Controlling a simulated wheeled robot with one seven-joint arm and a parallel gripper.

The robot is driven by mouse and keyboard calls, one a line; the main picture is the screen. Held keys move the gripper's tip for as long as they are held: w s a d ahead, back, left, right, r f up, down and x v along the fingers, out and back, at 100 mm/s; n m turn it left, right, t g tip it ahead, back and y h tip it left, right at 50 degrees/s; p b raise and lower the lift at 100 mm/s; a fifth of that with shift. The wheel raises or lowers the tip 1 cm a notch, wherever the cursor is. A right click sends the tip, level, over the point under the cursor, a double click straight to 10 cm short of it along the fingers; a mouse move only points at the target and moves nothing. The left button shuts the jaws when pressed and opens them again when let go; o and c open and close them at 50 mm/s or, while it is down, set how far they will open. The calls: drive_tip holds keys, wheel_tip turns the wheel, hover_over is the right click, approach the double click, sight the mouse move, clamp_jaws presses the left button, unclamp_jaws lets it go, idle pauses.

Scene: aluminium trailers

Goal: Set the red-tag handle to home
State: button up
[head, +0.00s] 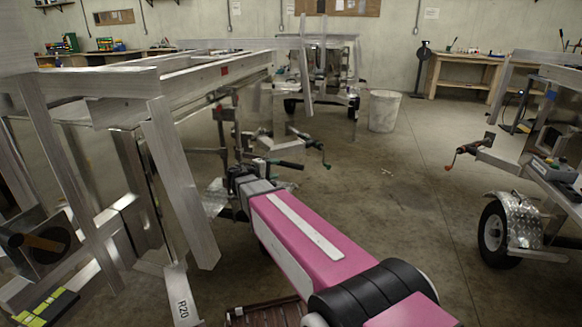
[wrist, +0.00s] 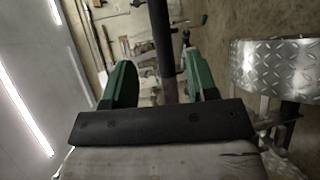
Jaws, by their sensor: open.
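A small red tag (head: 224,70) shows on the side rail of the near left trailer (head: 130,80) in the head view. Below it a small red spot (head: 219,107) shows on upright metal parts; I cannot tell which part is the red-tag handle. In the wrist view a dark round bar (wrist: 161,35) runs between the green fingers of my gripper (wrist: 163,82). The fingers are apart, one on each side of the bar, and I cannot tell whether they touch it. In the head view my gripper (head: 243,178) is beyond my pink arm, low beside the trailer.
A leaning metal post marked R20 (head: 181,306) stands left of my arm. Diamond-plate metal (wrist: 275,68) is close on the right in the wrist view. Another trailer (head: 550,165) with an orange-knobbed crank (head: 449,167) is right. A white bucket (head: 384,111) stands behind open floor.

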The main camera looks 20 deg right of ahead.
sight(288, 166)
drive_tip(key=x, duration=0.9)
drive_tip(key=shift+w+d+f, duration=0.1)
drive_tip(key=shift+d+f, duration=0.1)
drive_tip(key=shift+d, duration=0.15)
drive_tip(key=shift+c, duration=0.3)
clamp_jaws()
